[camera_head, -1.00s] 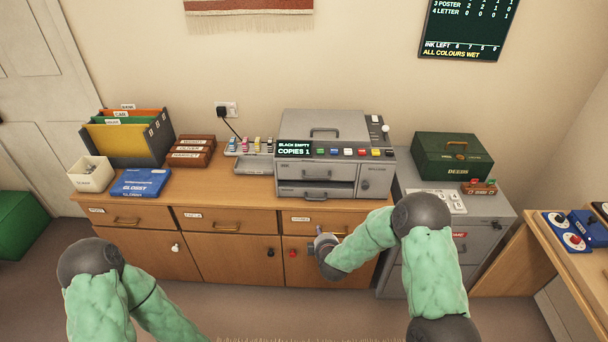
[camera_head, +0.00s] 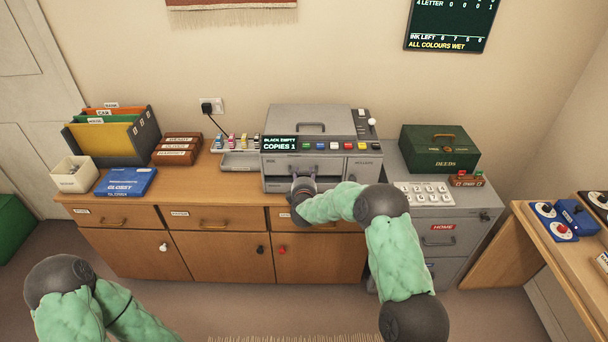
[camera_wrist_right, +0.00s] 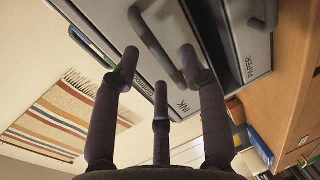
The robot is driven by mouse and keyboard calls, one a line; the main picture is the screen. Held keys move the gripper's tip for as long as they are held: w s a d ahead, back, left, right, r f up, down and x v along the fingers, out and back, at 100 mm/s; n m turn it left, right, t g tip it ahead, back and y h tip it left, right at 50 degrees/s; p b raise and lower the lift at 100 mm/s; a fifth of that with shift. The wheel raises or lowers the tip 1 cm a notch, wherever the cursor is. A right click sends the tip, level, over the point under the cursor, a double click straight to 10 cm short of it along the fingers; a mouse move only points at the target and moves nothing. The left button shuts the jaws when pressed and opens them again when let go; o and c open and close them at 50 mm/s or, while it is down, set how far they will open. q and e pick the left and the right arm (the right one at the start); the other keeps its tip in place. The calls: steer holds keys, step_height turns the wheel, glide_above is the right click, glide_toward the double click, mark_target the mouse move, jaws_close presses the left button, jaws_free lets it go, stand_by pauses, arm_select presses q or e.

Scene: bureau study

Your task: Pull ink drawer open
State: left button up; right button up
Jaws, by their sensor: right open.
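The grey copier (camera_head: 310,122) stands on the wooden sideboard. In the right wrist view its ink drawer (camera_wrist_right: 158,88) carries an INK label and a grey bar handle (camera_wrist_right: 157,45). The drawer looks shut. My right gripper (camera_head: 302,185) is in front of the copier's lower front and hides part of it in the head view. In the right wrist view the right gripper (camera_wrist_right: 160,62) is open, its dark fingertips spread around the handle's area. I cannot tell whether they touch it. My left arm shows at lower left, but its gripper is out of view.
Beside the ink drawer is a PAPER-labelled front (camera_wrist_right: 257,65) with its own handle, across a dark gap. An ink cartridge rack (camera_head: 238,143) stands left of the copier. A grey filing cabinet (camera_head: 440,240) with a green box (camera_head: 438,150) is at right. Floor in front is clear.

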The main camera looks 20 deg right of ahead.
mark_target(304, 172)
steer(key=shift+b+x, duration=0.3)
steer(key=shift+x, duration=1.3)
jaws_close()
steer(key=shift+s, duration=0.1)
